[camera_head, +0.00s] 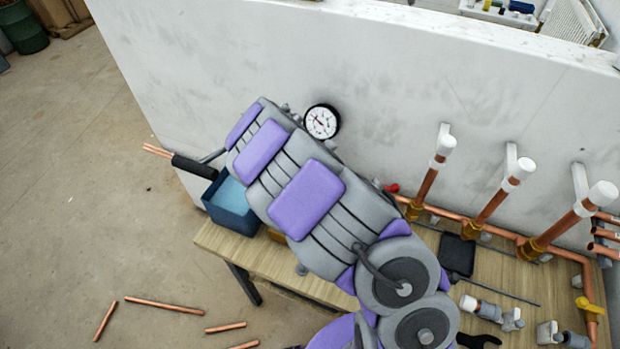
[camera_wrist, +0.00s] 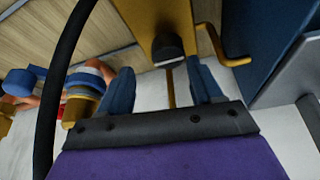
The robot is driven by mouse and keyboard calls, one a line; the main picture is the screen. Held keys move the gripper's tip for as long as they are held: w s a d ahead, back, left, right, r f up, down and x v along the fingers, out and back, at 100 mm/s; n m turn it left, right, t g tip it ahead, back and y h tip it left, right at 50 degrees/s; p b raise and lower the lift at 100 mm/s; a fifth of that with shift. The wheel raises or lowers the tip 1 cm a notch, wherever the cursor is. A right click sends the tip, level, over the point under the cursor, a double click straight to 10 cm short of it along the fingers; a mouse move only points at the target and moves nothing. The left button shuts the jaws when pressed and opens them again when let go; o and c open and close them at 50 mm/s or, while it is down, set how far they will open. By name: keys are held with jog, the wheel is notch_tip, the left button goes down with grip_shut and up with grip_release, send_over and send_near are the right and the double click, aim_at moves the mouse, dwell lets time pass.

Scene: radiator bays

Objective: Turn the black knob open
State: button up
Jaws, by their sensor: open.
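In the wrist view, a dark, rounded block (camera_wrist: 168,48), which looks like the black knob, sits at the lower end of a yellow-brown body (camera_wrist: 150,18). The two dark blue fingers of my gripper (camera_wrist: 163,88) stand apart, one on each side below the block. The gripper is open with nothing held. I cannot tell whether either finger touches the block. In the head view, my padded grey and purple arm reaches up and left along the white wall and hides the gripper and the knob.
A blue box (camera_head: 229,208) stands at the left end of the wooden workbench (camera_head: 232,243). A pressure gauge (camera_head: 321,121) is on the white wall (camera_head: 400,80). Copper pipes with white caps (camera_head: 520,168) rise at the right. Loose copper pieces (camera_head: 165,305) lie on the floor.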

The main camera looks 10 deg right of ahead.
jog(key=shift+w+a+f, duration=0.15)
jog(key=shift+a+f, duration=0.35)
jog(key=shift+f, duration=0.05)
jog(key=shift+w+a+f, duration=0.15)
jog(key=shift+a+f, duration=0.35)
jog(key=shift+f, duration=0.05)
jog(key=shift+a+f, duration=0.1)
jog(key=shift+a, duration=0.3)
jog(key=shift+d, duration=1.25)
jog(key=shift+c, duration=0.9)
jog(key=shift+d, duration=0.2)
jog(key=shift+c, duration=0.8)
jog(key=shift+a, duration=0.1)
jog(key=shift+c, duration=0.7)
jog(key=shift+a, duration=0.65)
jog(key=c, duration=0.3)
jog(key=shift+a, duration=0.1)
jog(key=shift+c, duration=1.3)
